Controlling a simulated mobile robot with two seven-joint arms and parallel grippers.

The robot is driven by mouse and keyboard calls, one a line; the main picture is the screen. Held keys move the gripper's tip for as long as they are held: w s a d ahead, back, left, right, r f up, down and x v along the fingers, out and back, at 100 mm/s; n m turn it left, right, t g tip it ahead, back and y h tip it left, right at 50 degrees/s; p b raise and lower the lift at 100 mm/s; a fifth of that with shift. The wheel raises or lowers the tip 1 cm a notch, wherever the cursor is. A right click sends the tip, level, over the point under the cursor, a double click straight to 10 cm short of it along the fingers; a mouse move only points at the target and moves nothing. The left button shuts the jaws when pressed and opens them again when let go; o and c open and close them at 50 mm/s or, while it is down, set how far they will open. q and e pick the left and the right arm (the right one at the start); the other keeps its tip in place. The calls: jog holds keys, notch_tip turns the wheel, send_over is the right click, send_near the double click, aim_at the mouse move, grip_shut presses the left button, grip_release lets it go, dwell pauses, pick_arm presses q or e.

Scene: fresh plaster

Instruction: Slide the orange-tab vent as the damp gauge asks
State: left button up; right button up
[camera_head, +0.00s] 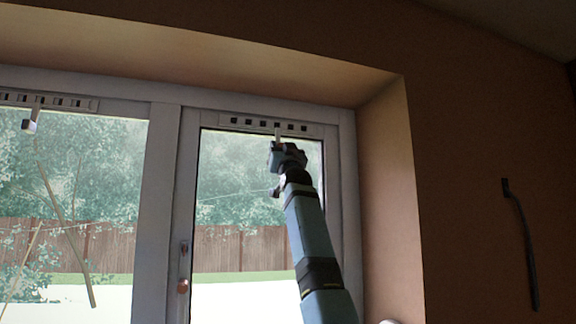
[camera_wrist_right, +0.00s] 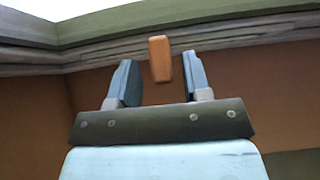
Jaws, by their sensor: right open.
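The right-hand vent (camera_head: 270,120) is a pale strip with a row of dark slots along the top of the right window. A pale stem (camera_head: 278,132) hangs from it, just above my right gripper (camera_head: 280,145). In the right wrist view an orange tab (camera_wrist_right: 160,60) stands between the two fingers of my right gripper (camera_wrist_right: 159,70). The fingers are open, with a gap on each side of the tab. My left gripper is not in view. I cannot make out a damp gauge in these frames.
Another slotted vent (camera_head: 60,102) with a pale hanging tab (camera_head: 30,126) is above the left window. A window handle (camera_head: 183,262) is on the middle frame. A dark curved object (camera_head: 522,240) is on the brown wall at right. The window reveal (camera_head: 390,160) is close to my right arm.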

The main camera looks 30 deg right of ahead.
jog(key=b+v, duration=0.5)
jog(key=v, duration=0.7)
jog(key=shift+s+d+f, duration=0.2)
jog(key=shift+s+d, duration=0.05)
